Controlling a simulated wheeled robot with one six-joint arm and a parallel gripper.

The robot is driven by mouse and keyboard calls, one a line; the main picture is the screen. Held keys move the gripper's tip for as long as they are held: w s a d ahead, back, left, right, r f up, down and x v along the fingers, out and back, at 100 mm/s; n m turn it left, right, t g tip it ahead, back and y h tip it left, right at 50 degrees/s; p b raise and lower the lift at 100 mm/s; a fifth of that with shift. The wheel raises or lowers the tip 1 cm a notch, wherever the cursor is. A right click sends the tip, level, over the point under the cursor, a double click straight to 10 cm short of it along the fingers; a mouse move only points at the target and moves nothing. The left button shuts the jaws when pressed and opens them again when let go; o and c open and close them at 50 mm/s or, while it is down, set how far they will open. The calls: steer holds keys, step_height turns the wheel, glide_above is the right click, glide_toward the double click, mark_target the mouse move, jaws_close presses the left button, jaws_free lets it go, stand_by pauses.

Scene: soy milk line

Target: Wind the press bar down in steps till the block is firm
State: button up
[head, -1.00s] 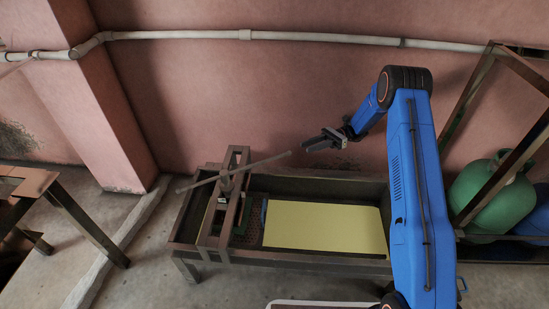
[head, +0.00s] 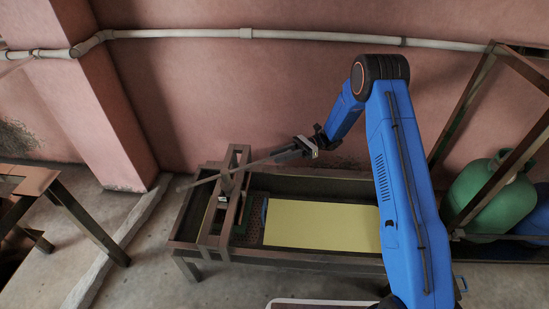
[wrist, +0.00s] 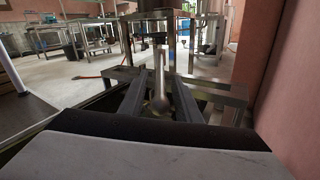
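The press bar (head: 204,181) is a long thin rod across the top of the brown press frame (head: 236,158) at the left end of the trough. Its right end slopes up to my gripper (head: 282,156). In the wrist view the bar (wrist: 160,75) runs away from me between the two fingers of my gripper (wrist: 158,84), its rounded end nearest. The fingers are apart, with a visible gap on each side of the bar. The block cannot be made out under the frame.
The dark trough (head: 340,187) holds a flat pale yellow sheet (head: 310,225). A pink wall (head: 300,90) with a white pipe (head: 330,36) stands close behind.

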steer(key=shift+x, duration=1.15)
jaws_close()
steer(key=shift+s, duration=0.1)
steer(key=s+d+m+t+y, duration=0.2)
steer(key=s+m+t, duration=0.2)
steer(key=s+t, duration=0.3)
steer(key=shift+s+d+m, duration=0.25)
steer(key=shift+s+m, duration=0.15)
steer(key=shift+s, duration=0.05)
steer(key=shift+r, duration=0.1)
